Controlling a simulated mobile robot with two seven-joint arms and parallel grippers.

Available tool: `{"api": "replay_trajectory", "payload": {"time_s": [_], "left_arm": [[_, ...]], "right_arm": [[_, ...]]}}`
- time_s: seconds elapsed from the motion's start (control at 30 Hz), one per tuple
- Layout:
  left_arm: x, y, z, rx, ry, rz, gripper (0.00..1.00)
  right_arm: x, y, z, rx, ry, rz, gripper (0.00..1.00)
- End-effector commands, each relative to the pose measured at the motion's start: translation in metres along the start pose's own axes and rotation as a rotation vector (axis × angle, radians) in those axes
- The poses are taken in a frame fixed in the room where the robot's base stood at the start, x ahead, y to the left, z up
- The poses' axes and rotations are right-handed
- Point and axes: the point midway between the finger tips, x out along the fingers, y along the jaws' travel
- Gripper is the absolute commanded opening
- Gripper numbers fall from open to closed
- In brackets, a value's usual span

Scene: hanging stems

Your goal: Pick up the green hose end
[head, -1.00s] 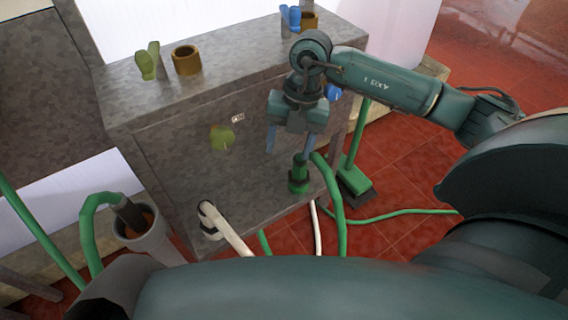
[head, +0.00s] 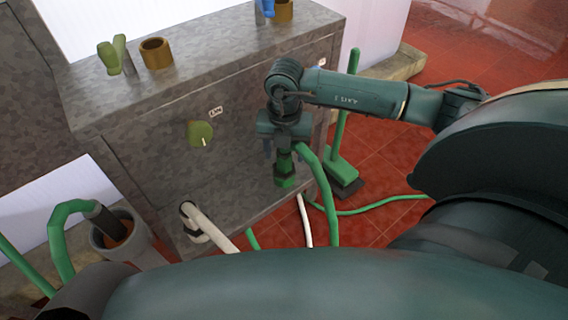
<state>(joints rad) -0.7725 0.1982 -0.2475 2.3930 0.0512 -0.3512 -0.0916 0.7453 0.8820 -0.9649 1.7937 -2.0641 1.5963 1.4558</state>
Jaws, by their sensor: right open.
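The green hose end (head: 285,174) hangs upright in front of the grey metal cabinet. It is a dark green fitting, and a bright green hose (head: 322,190) arches down beside it to the right. My right gripper (head: 282,152) points down directly over the hose end, and its fingers reach the fitting's upper part. The gripper is open. It hides the top of the fitting, and I cannot tell whether the fingers touch it. My left gripper is not in view.
The grey cabinet (head: 235,75) stands close behind my right gripper. A green broom (head: 342,172) stands to the right. A white hose (head: 212,231) leaves the cabinet low down. A grey pot (head: 118,237) with a green hose stands at left. Red tiled floor (head: 385,165) is mostly clear at right.

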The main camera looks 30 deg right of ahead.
Motion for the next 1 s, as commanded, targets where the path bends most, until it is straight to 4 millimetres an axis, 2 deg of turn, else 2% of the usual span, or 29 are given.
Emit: {"api": "replay_trajectory", "payload": {"time_s": [0.03, 0.13, 0.4, 1.0], "left_arm": [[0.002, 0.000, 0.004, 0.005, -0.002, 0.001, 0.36], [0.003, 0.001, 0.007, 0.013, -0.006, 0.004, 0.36], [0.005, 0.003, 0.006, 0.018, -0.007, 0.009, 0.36], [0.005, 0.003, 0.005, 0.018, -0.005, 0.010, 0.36]], "right_arm": [[0.011, 0.001, -0.004, -0.001, 0.002, -0.002, 0.57], [0.024, 0.001, -0.002, 0.001, 0.002, 0.000, 0.57], [0.028, 0.001, -0.002, 0.000, 0.000, 0.000, 0.56], [0.027, 0.001, -0.002, 0.000, -0.001, 0.001, 0.09]]}}
